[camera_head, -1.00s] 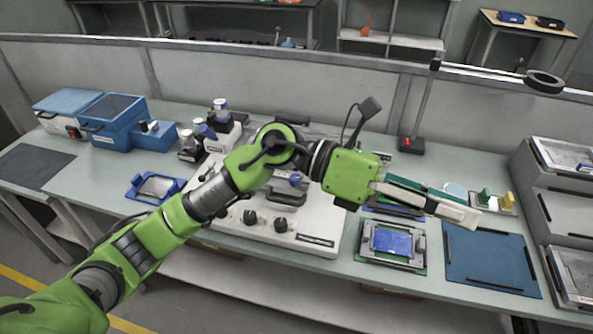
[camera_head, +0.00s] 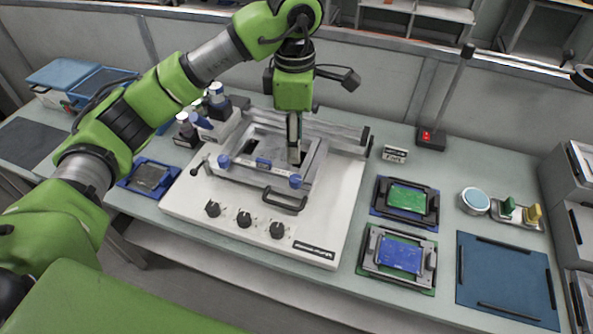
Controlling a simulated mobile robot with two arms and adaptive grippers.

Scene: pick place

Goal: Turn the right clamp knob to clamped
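A white machine (camera_head: 190,203) stands on the bench with a metal frame (camera_head: 245,179) on top. A blue knob (camera_head: 295,181) sits at the frame's front right corner, and another blue knob (camera_head: 224,160) at its left. Three black dials (camera_head: 244,219) line the machine's front. My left gripper (camera_head: 295,155) points down over the frame's opening, behind and above the right blue knob and apart from it in the picture. Its fingers overlap edge-on, so their opening is unclear. I cannot read the knob's setting. My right gripper is out of view.
A black handle (camera_head: 285,200) projects at the frame's front. Right of the machine lie two board fixtures (camera_head: 406,200) (camera_head: 398,256) and a blue mat (camera_head: 507,276). Small bottles (camera_head: 217,95) stand at the back left. A post with a red-lit base (camera_head: 431,138) stands behind.

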